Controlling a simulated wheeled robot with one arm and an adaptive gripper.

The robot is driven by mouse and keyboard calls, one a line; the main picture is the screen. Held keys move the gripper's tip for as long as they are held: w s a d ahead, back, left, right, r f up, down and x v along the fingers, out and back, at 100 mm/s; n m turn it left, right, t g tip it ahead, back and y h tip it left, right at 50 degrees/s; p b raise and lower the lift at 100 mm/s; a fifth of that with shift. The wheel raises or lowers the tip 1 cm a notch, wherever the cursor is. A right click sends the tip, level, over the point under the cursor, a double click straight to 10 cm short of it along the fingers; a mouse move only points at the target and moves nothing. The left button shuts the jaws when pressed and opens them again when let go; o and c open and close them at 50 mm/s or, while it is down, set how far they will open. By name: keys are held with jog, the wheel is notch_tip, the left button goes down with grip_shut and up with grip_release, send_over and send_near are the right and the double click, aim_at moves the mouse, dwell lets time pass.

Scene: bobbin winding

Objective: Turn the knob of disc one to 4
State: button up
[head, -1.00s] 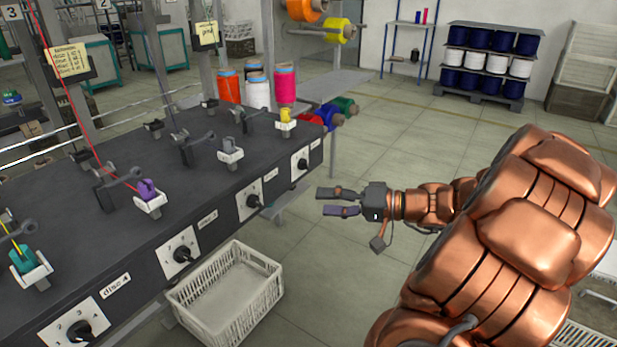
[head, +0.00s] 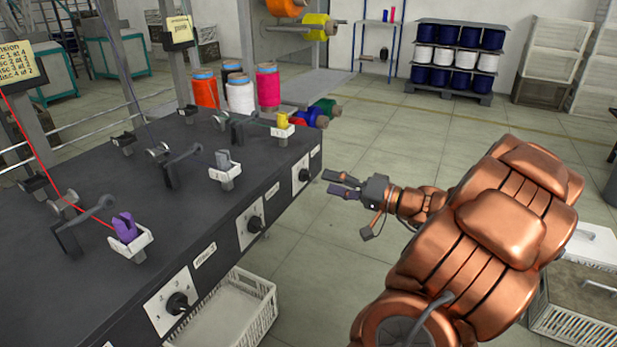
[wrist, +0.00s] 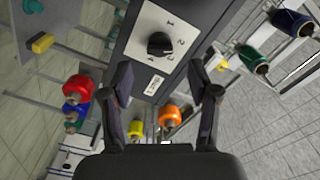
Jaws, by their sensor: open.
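The far-end knob (head: 303,174) sits on a white numbered plate on the front of the dark bench; by the order of the labels I take it as disc one. In the wrist view a black knob (wrist: 160,44) shows on its plate with 1 to 4 around it; its pointer is too small to read. A label (wrist: 155,84) lies beside the plate, too small to read. My gripper (head: 329,182) is open and empty, just right of the far knob plate in the head view. In the wrist view my gripper (wrist: 160,78) has its fingers spread below the knob, apart from it.
Two more knobs (head: 254,223) (head: 178,303) line the bench front. A white crate (head: 232,312) stands on the floor below. Thread spools (head: 268,86) stand beyond the bench's far end. A yellow note (head: 17,63) hangs at left. The floor right of the bench is open.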

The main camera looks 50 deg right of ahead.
aim_at(311, 177)
jog(key=shift+x, duration=2.75)
grip_shut()
